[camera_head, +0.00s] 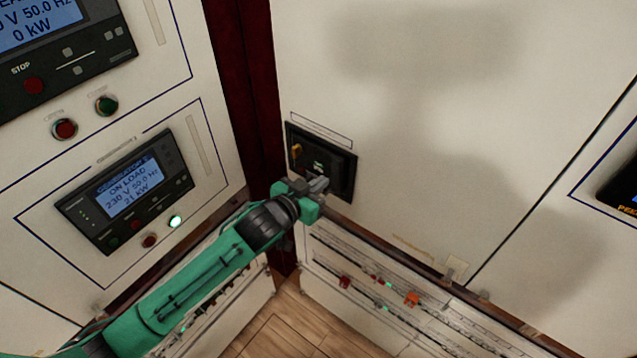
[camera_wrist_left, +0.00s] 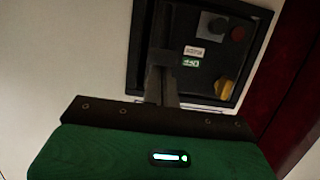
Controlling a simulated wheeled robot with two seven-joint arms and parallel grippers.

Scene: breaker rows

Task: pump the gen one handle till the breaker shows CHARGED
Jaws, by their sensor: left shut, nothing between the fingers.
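The breaker (camera_head: 347,163) is a black unit set in the white panel; it also shows in the left wrist view (camera_wrist_left: 247,55). It bears a yellow knob (camera_wrist_left: 223,88), a white label (camera_wrist_left: 193,51), a small green indicator (camera_wrist_left: 191,63) too blurred to read, and a dull red button (camera_wrist_left: 238,34). A dark upright bar that looks like the handle (camera_wrist_left: 170,22) is at its left side, partly hidden by my fingers. My left gripper (camera_head: 320,184) is shut and empty, its fingertips in front of the breaker's lower part. I cannot tell whether they touch the handle. My right gripper is out of view.
A dark red corner post (camera_head: 245,90) stands beside the breaker. Low rails with red and orange parts (camera_head: 411,299) run below. The panel right of the breaker is bare.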

